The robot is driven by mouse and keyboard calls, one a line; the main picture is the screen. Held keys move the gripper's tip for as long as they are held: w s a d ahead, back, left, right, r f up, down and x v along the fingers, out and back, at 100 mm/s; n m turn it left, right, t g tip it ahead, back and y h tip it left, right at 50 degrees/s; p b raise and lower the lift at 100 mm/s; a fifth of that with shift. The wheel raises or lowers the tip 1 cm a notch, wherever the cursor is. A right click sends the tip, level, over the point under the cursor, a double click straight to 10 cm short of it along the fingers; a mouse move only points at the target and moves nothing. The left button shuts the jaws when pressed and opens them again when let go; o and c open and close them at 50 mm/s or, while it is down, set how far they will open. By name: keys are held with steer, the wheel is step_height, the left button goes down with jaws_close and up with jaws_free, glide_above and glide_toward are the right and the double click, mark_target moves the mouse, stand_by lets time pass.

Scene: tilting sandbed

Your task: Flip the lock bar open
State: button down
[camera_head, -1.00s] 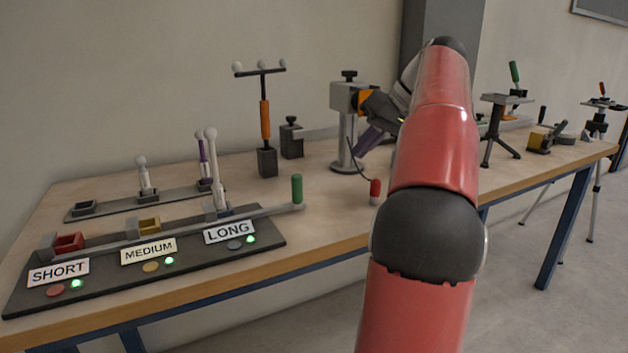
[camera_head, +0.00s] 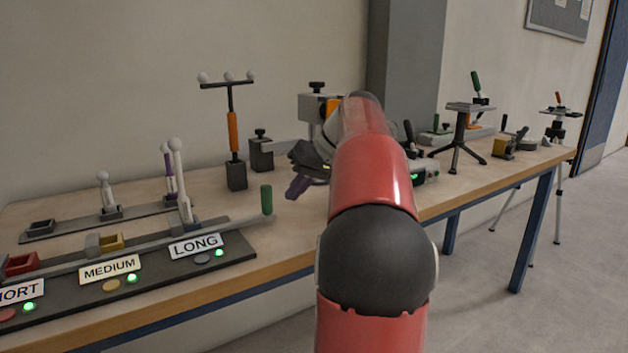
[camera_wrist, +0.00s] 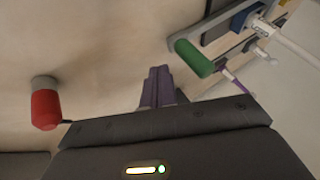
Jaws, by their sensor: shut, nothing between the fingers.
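The lock bar (camera_head: 150,255) is a long grey bar lying across the panel, over the front of the SHORT, MEDIUM and LONG stations. Its upright green handle (camera_head: 266,200) is at the right end; the handle also shows in the wrist view (camera_wrist: 195,58). My gripper (camera_head: 296,190) has purple fingers, just right of the handle in the head view, apart from it. In the wrist view the fingers (camera_wrist: 158,78) are together and empty, with the green handle up and to their right. My arm hides part of the bench behind it.
White-knobbed levers stand at LONG (camera_head: 180,185) and on a rear strip (camera_head: 108,198). A T-shaped stand with an orange grip (camera_head: 233,132) is behind. A red-capped post (camera_wrist: 45,108) is left of the fingers in the wrist view. Bare wood lies between.

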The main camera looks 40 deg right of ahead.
mark_target(270, 196)
steer(key=shift+w+a, duration=0.2)
steer(key=shift+a, duration=0.4)
steer(key=shift+w+a, duration=0.2)
steer(key=shift+a, duration=0.4)
steer(key=shift+r, duration=0.1)
steer(key=shift+w+a, duration=0.2)
steer(key=shift+a, duration=1.25)
